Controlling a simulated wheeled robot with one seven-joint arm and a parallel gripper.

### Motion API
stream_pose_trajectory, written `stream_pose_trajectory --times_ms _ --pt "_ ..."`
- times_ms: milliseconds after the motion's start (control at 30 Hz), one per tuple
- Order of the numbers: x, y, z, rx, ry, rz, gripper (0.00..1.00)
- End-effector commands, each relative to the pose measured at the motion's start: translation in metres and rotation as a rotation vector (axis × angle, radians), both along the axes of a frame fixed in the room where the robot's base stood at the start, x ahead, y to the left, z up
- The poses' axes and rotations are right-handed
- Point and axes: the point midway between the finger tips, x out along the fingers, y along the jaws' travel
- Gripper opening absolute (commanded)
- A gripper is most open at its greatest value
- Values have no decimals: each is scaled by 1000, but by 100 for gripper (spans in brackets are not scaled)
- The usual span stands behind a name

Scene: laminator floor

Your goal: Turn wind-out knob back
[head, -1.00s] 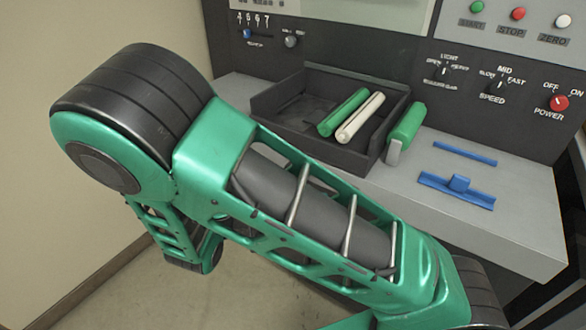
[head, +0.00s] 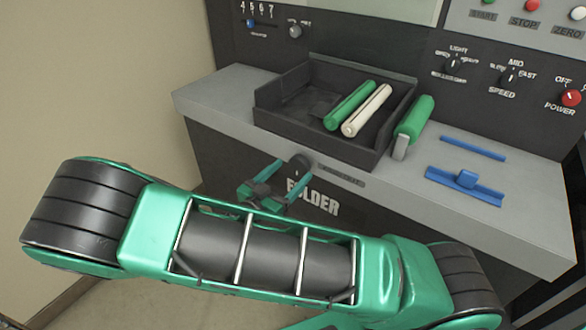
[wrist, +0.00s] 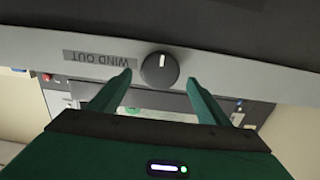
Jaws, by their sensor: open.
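The wind-out knob is a dark round knob with a white pointer line. In the wrist view the knob (wrist: 160,69) sits between the tips of my open gripper (wrist: 160,77), with a gap on both sides.
Above the knob is a dark tray (head: 275,112) with a green roller (head: 350,105) and a white roller (head: 367,110). A control panel (head: 400,50) stands behind.

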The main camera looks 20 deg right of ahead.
Motion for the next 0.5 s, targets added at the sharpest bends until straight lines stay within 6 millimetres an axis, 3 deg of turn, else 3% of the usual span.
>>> stream_pose_trajectory --times_ms 200,500 --pt "14 -21 0 -1 1 -2 71" --pt "18 -26 0 -1 1 -1 71"
